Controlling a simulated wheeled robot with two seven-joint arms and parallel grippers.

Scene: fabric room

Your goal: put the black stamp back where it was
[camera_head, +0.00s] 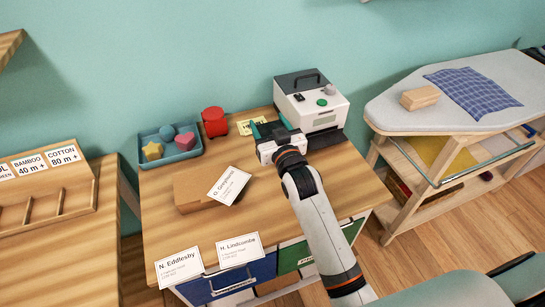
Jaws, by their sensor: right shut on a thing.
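My right gripper (270,129) reaches over the back of the wooden desk (270,220), just in front of a white machine with a dark top (312,101). Its green-tipped fingers are shut on a small dark thing, which fits the black stamp; the fingers hide most of it. I cannot tell whether it touches the desk or the machine's base. A yellow note (246,127) lies just left of the gripper, partly covered. My left gripper is not in view.
A red round object (214,121) stands left of the note. A blue tray (150,162) holds star, round and heart shapes. A wooden block (190,198) with a name card (229,185) lies mid-desk. Two cards hang at the front edge. An ironing board (395,115) stands right.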

